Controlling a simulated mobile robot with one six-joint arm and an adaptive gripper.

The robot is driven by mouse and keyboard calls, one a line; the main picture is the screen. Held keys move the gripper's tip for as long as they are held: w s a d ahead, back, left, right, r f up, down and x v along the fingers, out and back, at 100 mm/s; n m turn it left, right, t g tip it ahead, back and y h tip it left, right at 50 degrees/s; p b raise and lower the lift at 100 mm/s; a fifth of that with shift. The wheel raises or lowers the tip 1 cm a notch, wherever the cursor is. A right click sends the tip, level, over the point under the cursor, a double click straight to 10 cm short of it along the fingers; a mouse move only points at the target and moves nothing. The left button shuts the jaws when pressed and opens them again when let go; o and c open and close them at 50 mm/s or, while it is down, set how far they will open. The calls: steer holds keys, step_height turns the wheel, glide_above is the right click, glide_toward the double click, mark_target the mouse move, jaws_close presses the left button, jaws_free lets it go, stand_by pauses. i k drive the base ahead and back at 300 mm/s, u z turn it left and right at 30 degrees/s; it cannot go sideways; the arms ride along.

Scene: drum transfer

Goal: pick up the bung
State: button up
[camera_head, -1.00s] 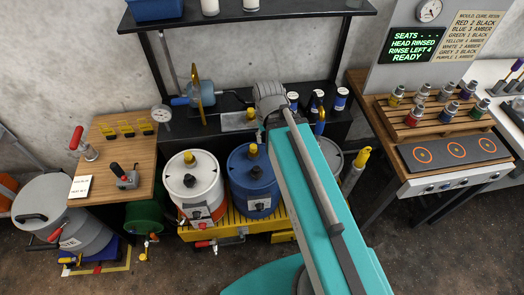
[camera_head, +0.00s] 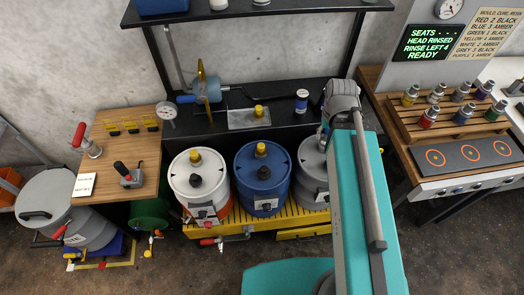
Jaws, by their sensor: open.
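A small yellow bung (camera_head: 259,111) stands on a flat grey tray (camera_head: 236,121) on the black bench. Similar yellow pieces sit on top of the white drum (camera_head: 184,185) and the blue drum (camera_head: 270,187). The frames do not tell which yellow piece the task means. My teal arm reaches up the right of the view, with its grey joint over the bench's right end. My gripper does not show; the arm hides that area. The bung on the tray stands clear, left of the arm.
A grey drum (camera_head: 308,178) stands beside the blue one, partly behind my arm. A brass-coloured disc on a blue-handled device (camera_head: 202,86) and a gauge (camera_head: 165,113) stand left of the tray. A blue-labelled jar (camera_head: 302,99) stands to its right. A bottle rack (camera_head: 438,122) is at right.

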mark_target(261, 151)
steer(key=k, duration=1.55)
steer(key=u, duration=0.4)
steer(key=i, duration=1)
